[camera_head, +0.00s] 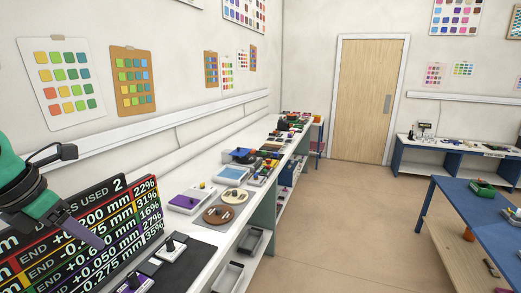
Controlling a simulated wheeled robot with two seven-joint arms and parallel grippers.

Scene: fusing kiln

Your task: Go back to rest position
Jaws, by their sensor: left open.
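My left arm comes in from the left edge, with green and black links and a cable. My left gripper (84,230) is at the lower left, in front of a black display board (125,215) with coloured percentage and millimetre rows. A grey-purple finger points down to the right. The gripper is open, and I see nothing held in it. My right gripper is not in view.
A long white bench (226,232) runs along the left wall, carrying devices, round boards and small parts. Blue tables (480,215) stand at the right. A wooden door (357,100) is at the back. The floor (340,225) between is clear.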

